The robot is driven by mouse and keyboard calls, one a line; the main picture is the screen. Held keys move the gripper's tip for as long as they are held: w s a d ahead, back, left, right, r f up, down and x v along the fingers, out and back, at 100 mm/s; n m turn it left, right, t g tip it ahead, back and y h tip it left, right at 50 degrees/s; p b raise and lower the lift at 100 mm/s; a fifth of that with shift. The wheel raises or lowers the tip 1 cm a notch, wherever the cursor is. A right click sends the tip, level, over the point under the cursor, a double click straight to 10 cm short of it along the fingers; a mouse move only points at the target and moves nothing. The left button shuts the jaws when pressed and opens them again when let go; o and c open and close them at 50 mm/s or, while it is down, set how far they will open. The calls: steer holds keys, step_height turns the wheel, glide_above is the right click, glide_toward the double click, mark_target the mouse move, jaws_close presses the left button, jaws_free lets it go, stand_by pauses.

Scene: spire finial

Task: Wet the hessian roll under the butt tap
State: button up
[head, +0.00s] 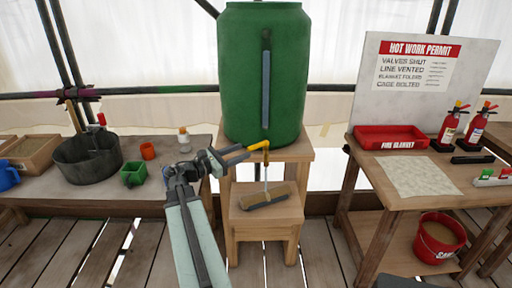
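The green water butt (262,85) stands on a wooden stand (305,150). Its yellow tap (259,145) sticks out low on the front. A thin pale vertical line (266,170), which looks like running water, drops from the tap toward the hessian roll (280,192). The brown roll lies slightly tilted on the lower wooden step, below the tap; a darker strip shows on it. My gripper (246,151) is just left of the tap, its dark fingers apart and their tips close to the yellow part. Whether they touch it I cannot tell.
The right table holds a red fire blanket tray (391,138), a pale cloth (418,178) and two extinguishers (448,128). A red bucket (438,238) sits below.

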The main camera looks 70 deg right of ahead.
mark_target(255, 145)
steer(key=x, duration=0.7)
steer(key=shift+s+d, duration=0.1)
steer(key=shift+d, duration=0.2)
jaws_close()
steer(key=shift+d, duration=0.1)
stand_by(1.0)
